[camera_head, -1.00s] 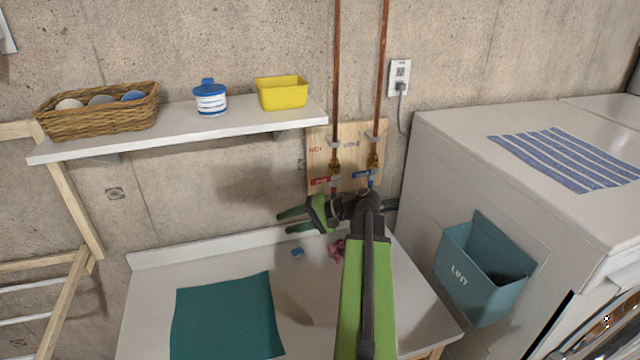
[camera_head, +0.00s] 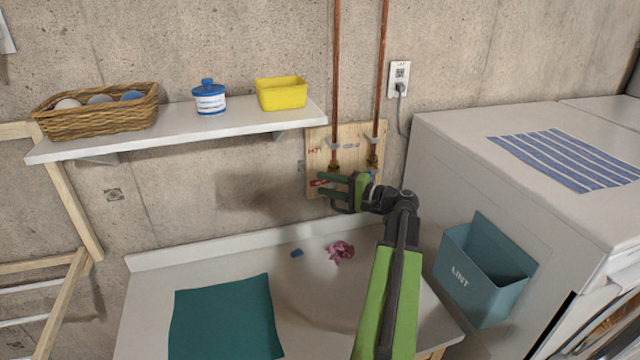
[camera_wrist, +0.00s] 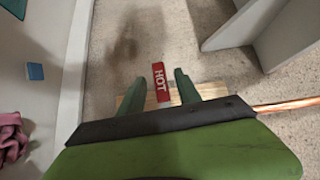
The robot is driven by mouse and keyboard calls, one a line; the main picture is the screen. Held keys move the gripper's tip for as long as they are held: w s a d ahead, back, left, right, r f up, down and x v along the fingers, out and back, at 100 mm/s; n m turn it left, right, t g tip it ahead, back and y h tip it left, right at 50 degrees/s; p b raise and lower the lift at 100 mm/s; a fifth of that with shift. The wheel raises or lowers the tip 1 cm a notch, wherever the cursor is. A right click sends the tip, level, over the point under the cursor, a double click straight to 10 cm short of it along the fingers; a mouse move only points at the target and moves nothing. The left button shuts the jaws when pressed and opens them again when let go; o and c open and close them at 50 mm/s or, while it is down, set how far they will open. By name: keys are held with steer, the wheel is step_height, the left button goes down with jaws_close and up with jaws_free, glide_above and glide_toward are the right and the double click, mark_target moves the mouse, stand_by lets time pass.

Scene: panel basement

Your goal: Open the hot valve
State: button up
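The hot valve's red handle (camera_head: 317,182), on the left of the wooden panel (camera_head: 347,135) below a copper pipe, is partly hidden by my gripper. In the wrist view the red handle (camera_wrist: 161,82), marked HOT, shows between the two green fingers. My gripper (camera_head: 324,185) is open in front of the valve; it also shows in the wrist view (camera_wrist: 159,77). Gaps show on both sides of the handle, so the fingers appear apart from it. The cold valve (camera_head: 373,171) on the right is mostly hidden behind my gripper.
A white shelf (camera_head: 200,135) with a basket, jar and yellow tub overhangs on the left. Below are a counter (camera_head: 150,290), a teal cloth (camera_head: 226,318), a pink cloth (camera_head: 340,251) and a blue block (camera_head: 297,253). A white appliance with a lint bin (camera_head: 480,280) stands right.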

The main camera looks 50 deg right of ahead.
steer(key=shift+x, duration=1.3)
steer(key=shift+c, duration=0.3)
jaws_close()
